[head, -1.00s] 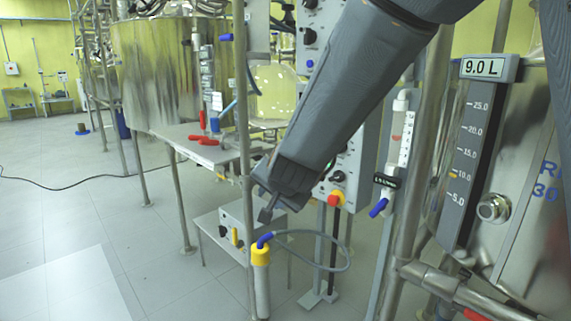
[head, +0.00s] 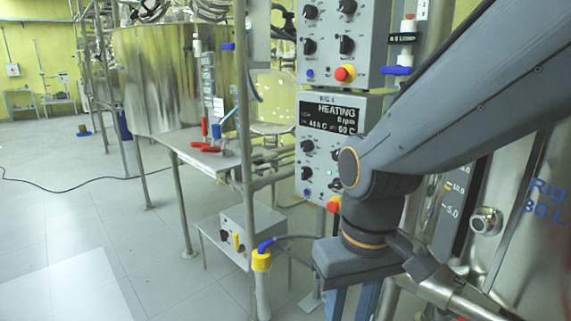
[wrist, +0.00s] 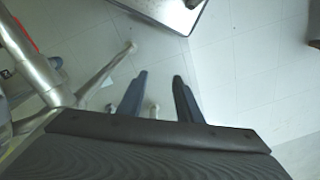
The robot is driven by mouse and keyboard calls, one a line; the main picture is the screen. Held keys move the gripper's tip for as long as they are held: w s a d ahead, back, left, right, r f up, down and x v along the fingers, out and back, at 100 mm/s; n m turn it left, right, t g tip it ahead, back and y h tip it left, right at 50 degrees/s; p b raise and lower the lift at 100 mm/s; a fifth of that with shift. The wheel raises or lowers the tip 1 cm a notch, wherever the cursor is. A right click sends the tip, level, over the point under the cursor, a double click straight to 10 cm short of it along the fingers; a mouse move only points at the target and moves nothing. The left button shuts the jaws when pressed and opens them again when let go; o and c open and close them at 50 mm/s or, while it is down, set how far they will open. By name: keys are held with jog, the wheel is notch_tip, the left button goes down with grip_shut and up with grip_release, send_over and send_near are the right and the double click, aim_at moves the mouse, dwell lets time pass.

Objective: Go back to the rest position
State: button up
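My gripper (head: 351,303) hangs low at the right of the head view, pointing down, in front of the control boxes and beside the steel reactor frame. Its fingertips run out of the bottom of that picture. In the wrist view my gripper (wrist: 160,76) shows two dark blue fingers set apart, with only floor and thin pipework seen between them. It is open and holds nothing.
The control box with the HEATING display (head: 330,119) stands behind my arm. A steel reactor (head: 545,200) is close on the right.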

jog(key=d+r+m+p, duration=0.3)
jog(key=d+r+p, duration=0.6)
jog(key=p, duration=0.9)
jog(key=shift+s+d+r+h, duration=0.25)
jog(key=shift+d+r+h, duration=0.05)
jog(key=shift+r, duration=0.9)
